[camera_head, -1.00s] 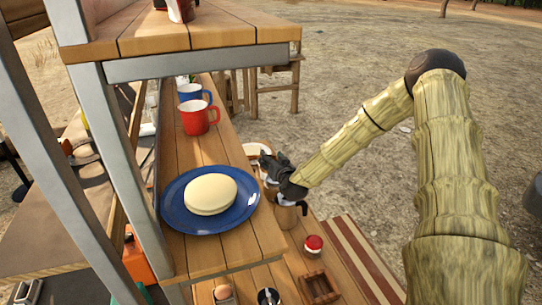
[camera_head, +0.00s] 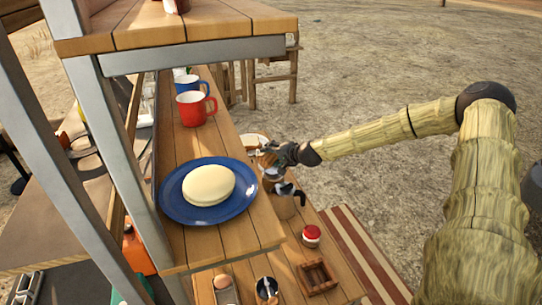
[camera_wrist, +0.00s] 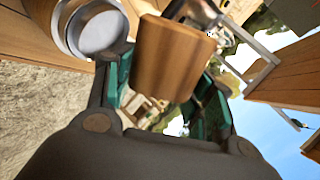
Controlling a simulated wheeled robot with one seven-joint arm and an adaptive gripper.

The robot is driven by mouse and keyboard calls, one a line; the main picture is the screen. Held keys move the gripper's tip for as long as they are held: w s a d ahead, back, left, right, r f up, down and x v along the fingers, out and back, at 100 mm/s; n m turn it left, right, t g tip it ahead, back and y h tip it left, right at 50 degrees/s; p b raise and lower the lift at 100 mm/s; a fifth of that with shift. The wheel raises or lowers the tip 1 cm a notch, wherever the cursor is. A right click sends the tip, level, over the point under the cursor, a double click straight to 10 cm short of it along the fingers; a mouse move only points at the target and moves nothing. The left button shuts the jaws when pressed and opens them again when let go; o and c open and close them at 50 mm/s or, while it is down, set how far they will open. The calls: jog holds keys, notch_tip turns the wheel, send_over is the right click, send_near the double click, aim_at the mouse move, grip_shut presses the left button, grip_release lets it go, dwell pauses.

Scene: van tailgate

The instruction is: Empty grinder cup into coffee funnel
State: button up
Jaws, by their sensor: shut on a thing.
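My gripper (camera_head: 270,153) is shut on a brown, wood-coloured cup-like piece, taken to be the grinder cup (camera_wrist: 174,58). In the wrist view it sits between the green-lined fingers, tilted, its mouth not clearly visible. In the head view the gripper mostly hides it. In the wrist view a round metal opening (camera_wrist: 99,32) with a grey inside lies upper left, apart from the cup.
A blue plate (camera_head: 168,209) with a pale round bun (camera_head: 209,185) is on the shelf left of the pot. Red (camera_head: 193,109) and blue (camera_head: 187,88) mugs stand behind it. A red-lidded jar (camera_head: 311,235) and a wooden holder (camera_head: 318,277) are in front. Open ground lies right.

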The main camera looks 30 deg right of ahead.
jog(key=shift+w+d+f+m+g+y+b, duration=0.1)
jog(key=shift+d+f+m+g+y+b, duration=0.15)
jog(key=shift+m+y+b, duration=0.65)
jog(key=shift+w+d+f+m+g+y+b, duration=0.15)
jog(key=shift+d+f+m+y+b, duration=0.3)
jog(key=shift+b, duration=0.6)
jog(key=shift+d+r+m+y+b, duration=0.1)
jog(key=shift+r+m+y+b, duration=0.15)
jog(key=shift+m+y+b, duration=0.4)
jog(key=shift+r+p, duration=0.25)
jog(key=shift+p, duration=0.05)
dwell(1.4)
